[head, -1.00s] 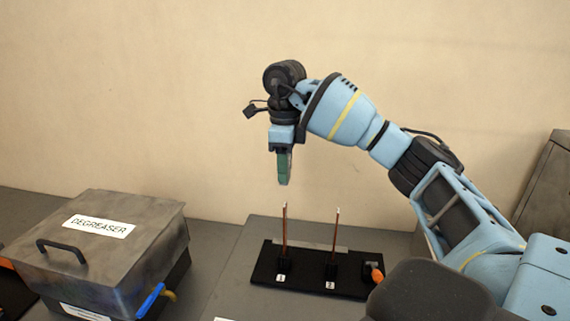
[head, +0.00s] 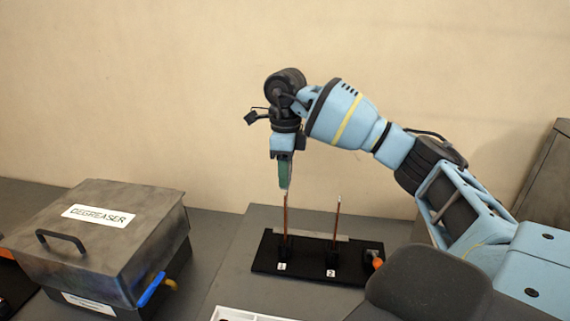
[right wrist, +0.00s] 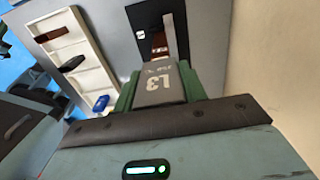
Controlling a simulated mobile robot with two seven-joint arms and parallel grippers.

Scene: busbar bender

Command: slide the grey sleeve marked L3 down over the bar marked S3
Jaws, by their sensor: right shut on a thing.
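The grey sleeve marked L3 (right wrist: 158,86) is held between the green fingers of my right gripper (head: 285,180), which is shut on it. In the head view the fingers hide the sleeve. The fingers point down directly above the left of two upright copper bars (head: 286,215), with their tips at about the height of its top. I cannot tell whether the sleeve touches the bar. In the right wrist view a copper-coloured part (right wrist: 159,42) shows just beyond the sleeve. The other bar (head: 336,220) stands bare to the right. I cannot read S3 on either bar. My left gripper is not in view.
The bars stand on a black base (head: 306,263) with small white number labels. An orange part (head: 377,264) lies at its right end. A white tray (right wrist: 85,95) holds brown, black and blue pieces. A grey box marked DEGREASER (head: 150,235) stands at the left.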

